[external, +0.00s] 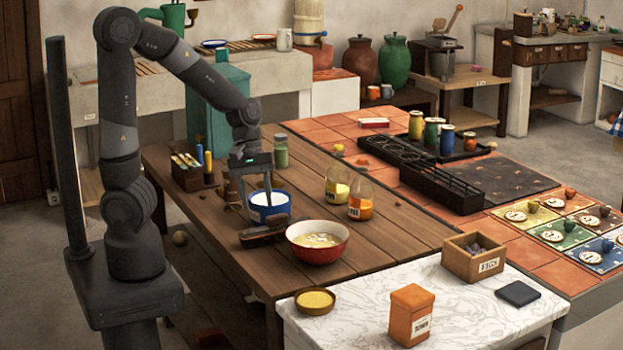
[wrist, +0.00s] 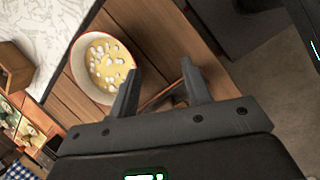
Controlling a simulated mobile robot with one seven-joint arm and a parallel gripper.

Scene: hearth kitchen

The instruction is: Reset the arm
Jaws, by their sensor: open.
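My arm reaches over the wooden table (external: 385,250) and bends down at the wrist. My gripper (external: 258,203) hangs low over the table, in front of a blue and white pot and above a dark wooden object (external: 262,235). In the wrist view my gripper (wrist: 158,88) has its two fingers spread apart, with nothing held between them. Part of a brown object (wrist: 165,97) shows below and between the fingers. A red bowl (external: 318,243) with pale yellow contents stands to the right of the gripper; it also shows in the wrist view (wrist: 75,67).
The blue and white pot (external: 268,210) stands close to the gripper. Jars of yellow (external: 336,189) and orange (external: 360,207) stand further right. A caddy (external: 192,175) sits at the table's left. A marble counter (external: 370,290) holds a box, a tin and a dish.

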